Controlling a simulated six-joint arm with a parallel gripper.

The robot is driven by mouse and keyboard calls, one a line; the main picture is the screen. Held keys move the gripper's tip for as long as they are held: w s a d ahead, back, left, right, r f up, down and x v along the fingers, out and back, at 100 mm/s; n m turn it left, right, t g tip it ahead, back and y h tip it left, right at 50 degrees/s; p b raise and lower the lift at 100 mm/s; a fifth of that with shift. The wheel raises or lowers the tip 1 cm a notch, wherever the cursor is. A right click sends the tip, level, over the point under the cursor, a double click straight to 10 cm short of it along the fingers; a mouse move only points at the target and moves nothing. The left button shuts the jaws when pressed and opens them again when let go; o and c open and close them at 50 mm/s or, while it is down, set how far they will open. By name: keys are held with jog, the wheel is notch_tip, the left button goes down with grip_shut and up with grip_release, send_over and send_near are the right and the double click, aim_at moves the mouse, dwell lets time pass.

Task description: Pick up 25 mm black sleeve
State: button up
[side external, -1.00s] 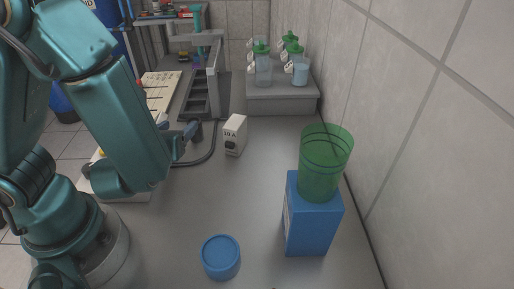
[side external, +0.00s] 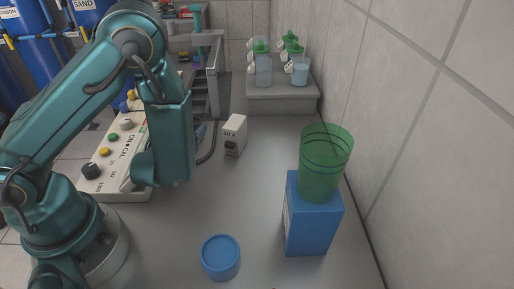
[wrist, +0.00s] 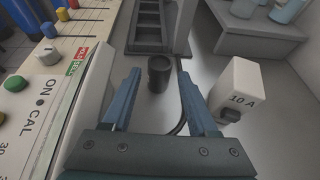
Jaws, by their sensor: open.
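The black sleeve (wrist: 159,78) is a short dark cylinder standing upright on the grey bench in the wrist view. My gripper (wrist: 159,73) is open, with its two blue fingers on either side of the sleeve in that picture. The sleeve looks beyond or between the fingertips; I cannot tell its exact depth, and no grip on it shows. In the side view my arm hides the sleeve and most of the gripper; only a bit of blue finger shows at the arm's right edge.
A white 10 A box (wrist: 236,88) stands close to the right finger, with a dark cable between. A control panel (wrist: 50,88) lies left, a dark slotted rack (wrist: 148,28) beyond. A blue box with a green beaker (side external: 319,175) and a blue lid (side external: 221,257) stand nearer the side camera.

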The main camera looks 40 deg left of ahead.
jog(key=shift+x, duration=2.6)
grip_shut()
